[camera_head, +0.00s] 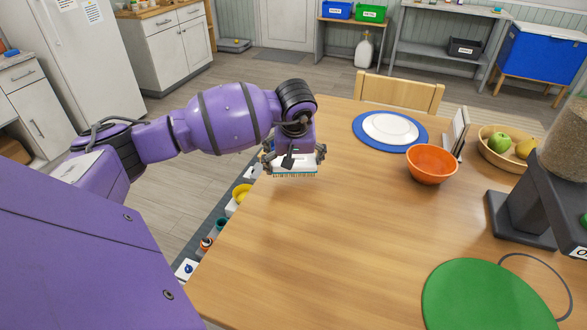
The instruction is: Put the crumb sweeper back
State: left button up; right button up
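The crumb sweeper (294,169) is a white, flat-topped brush with a row of teal bristles along its lower edge. It is at the far left part of the wooden table (320,230), near the left edge. My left gripper (293,156) is above it with its fingers around it and looks shut on it. The arm hides part of the sweeper's top. I cannot tell whether the bristles touch the table. My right gripper is not in view.
A dark strip (214,222) with picture labels, a yellow item (241,192) and small containers runs along the table's left side. An orange bowl (432,164), a plate on a blue mat (362,133), a fruit basket (492,149) and a green mat (480,300) stand right. The middle is clear.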

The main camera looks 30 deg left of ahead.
aim_at(294, 168)
pick_arm(q)
jog(key=shift+w+a+f, duration=0.1)
jog(key=shift+w+f, duration=0.1)
jog(key=shift+f, duration=1.6)
jog(key=shift+f, duration=0.2)
jog(key=o, duration=0.7)
jog(key=shift+o, duration=0.5)
jog(key=shift+r, duration=0.1)
jog(key=shift+r, duration=0.35)
jog(key=v, duration=1.1)
jog(key=shift+r, duration=0.25)
